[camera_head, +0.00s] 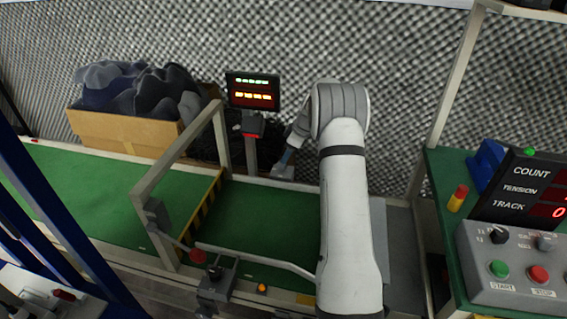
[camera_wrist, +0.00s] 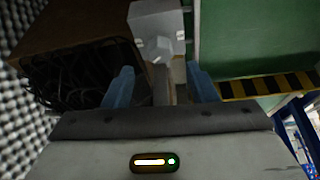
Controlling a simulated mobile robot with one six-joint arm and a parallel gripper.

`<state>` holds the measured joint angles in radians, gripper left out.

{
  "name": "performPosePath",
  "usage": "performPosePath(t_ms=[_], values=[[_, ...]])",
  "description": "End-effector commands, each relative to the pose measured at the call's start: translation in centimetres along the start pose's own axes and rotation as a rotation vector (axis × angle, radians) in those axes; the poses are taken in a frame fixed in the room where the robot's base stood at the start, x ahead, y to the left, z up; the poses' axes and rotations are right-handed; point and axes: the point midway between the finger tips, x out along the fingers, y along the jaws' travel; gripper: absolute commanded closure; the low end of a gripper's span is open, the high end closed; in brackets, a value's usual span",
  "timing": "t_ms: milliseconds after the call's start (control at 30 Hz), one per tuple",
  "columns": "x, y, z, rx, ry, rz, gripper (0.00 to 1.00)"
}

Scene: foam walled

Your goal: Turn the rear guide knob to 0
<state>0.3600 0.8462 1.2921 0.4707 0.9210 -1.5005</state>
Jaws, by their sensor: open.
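In the wrist view, a pale grey faceted knob (camera_wrist: 154,49) sits on a grey block (camera_wrist: 160,13) at the belt's edge; it appears to be the rear guide knob. My gripper (camera_wrist: 160,70) is open, its two blue fingers to either side and short of the knob, with nothing between them. In the head view, my gripper (camera_head: 287,158) is at the far side of the belt, mostly behind my arm. The grey block (camera_head: 283,173) shows just below it; the knob itself I cannot make out there. No scale or pointer is readable on the knob.
A display post (camera_head: 253,92) and a cardboard box of dark fabric (camera_head: 125,133) stand behind the green belt (camera_head: 255,220). A grey frame (camera_head: 150,187) crosses the belt. A control box (camera_head: 520,265) and a COUNT, TENSION, TRACK display (camera_head: 520,190) are at right.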

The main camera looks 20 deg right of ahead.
Motion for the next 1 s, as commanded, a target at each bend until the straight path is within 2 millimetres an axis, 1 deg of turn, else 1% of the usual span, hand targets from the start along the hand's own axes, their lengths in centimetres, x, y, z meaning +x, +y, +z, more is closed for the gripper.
performPosePath(t_ms=[33,100,200,300,400,600,1000], values=[[1.2,0.0,0.1,0.000,-0.001,-0.002,0.48],[2.4,0.0,0.1,0.001,-0.001,-0.001,0.48],[4.0,-0.1,0.1,0.001,-0.001,-0.002,0.48],[5.0,0.0,0.0,0.001,0.000,0.000,0.48],[5.3,0.0,0.0,0.001,0.000,0.001,0.48],[5.2,0.0,0.0,0.001,0.000,0.001,0.49],[5.2,0.0,0.0,0.001,-0.001,0.001,0.81]])
